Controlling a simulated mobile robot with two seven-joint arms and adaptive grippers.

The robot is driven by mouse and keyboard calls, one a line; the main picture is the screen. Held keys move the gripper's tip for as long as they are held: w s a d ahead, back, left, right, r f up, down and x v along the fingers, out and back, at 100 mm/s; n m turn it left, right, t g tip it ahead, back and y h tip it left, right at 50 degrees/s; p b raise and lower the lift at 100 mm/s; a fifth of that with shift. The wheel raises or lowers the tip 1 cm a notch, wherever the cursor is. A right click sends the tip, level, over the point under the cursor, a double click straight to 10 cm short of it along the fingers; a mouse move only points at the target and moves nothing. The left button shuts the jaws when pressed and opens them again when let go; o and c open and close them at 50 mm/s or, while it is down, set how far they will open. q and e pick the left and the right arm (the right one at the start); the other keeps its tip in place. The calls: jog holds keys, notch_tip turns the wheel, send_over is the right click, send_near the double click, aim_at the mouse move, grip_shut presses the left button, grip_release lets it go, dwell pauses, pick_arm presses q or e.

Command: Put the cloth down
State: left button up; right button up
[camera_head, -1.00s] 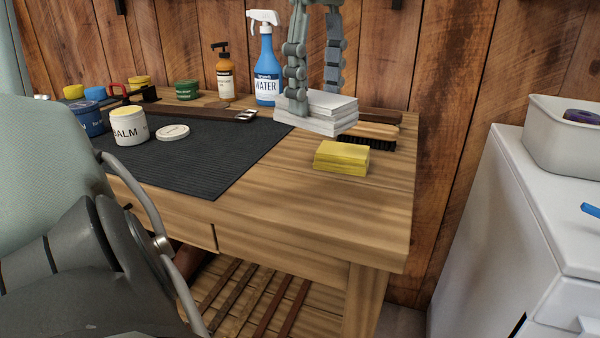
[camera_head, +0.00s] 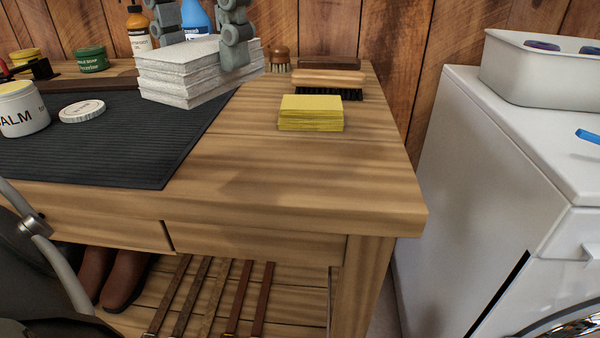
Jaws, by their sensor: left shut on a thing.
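The cloth (camera_head: 178,88) is a white, folded, layered stack in the upper left of the head view. My left gripper (camera_head: 203,38) comes down from the top edge with one finger on either side of it and is shut on it. The cloth appears over the right part of the dark mat, in front of the strap behind it. I cannot tell how large any gap beneath it is. The far finger's tip is partly hidden behind the cloth. My right gripper is not in view.
A yellow folded stack (camera_head: 311,113) lies on the wooden bench (camera_head: 300,170), before brushes (camera_head: 328,84). A balm jar (camera_head: 22,112) and its lid (camera_head: 82,111) sit on the mat (camera_head: 100,150). The bench's front right is clear. A white washer (camera_head: 470,150) stands right.

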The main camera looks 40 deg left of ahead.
pick_arm(q)
jog(key=m, duration=0.1)
jog(key=s+d+m, duration=0.1)
jog(key=m, duration=0.2)
jog(key=shift+s+d+f+b, duration=0.2)
jog(key=shift+d+f+b, duration=0.1)
jog(key=shift+f, duration=0.1)
jog(key=w+f, duration=0.2)
jog(key=w, duration=0.1)
jog(key=w+d+f, duration=0.1)
jog(key=w+f, duration=0.1)
jog(key=w, duration=0.2)
jog(key=w+f, duration=0.2)
jog(key=w, duration=0.2)
jog(key=shift+w+d+f+b, duration=0.1)
jog(key=shift+d+f+b, duration=0.15)
jog(key=shift+f+b, duration=0.15)
jog(key=shift+f, duration=0.4)
notch_tip(320, 180, down, 3)
jog(key=shift+f+b, duration=0.1)
jog(key=shift+b, duration=0.25)
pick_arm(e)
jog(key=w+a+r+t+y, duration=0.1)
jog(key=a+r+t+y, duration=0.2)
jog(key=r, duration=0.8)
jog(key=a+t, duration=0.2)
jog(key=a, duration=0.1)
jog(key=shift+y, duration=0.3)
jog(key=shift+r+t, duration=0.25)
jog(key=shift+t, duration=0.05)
